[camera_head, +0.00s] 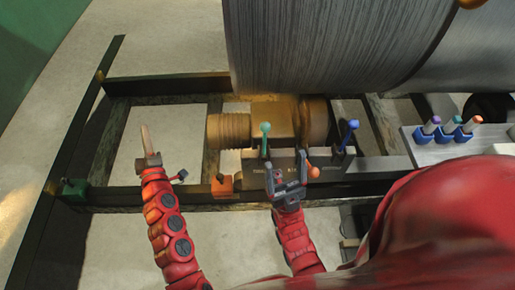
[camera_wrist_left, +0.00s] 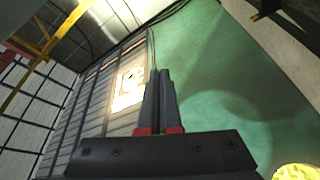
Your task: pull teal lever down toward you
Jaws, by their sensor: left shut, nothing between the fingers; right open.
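The teal lever (camera_head: 265,129) stands about upright on a dark control block (camera_head: 254,168), its round knob at the top. My right gripper (camera_head: 286,165) is open in front of the block. Its left finger is close to the lower part of the teal lever; I cannot tell whether they touch. The lever's base is partly hidden. My left gripper (camera_head: 145,135) is shut and empty, well to the left of the lever. In the left wrist view its fingers (camera_wrist_left: 160,95) are together, pointing at a green wall.
A blue lever (camera_head: 350,128) stands right of the teal one, and an orange knob (camera_head: 313,172) is beside my right gripper. Behind are a brown motor (camera_head: 260,122) and a large grey drum (camera_head: 330,45). Dark frame beams cross the floor.

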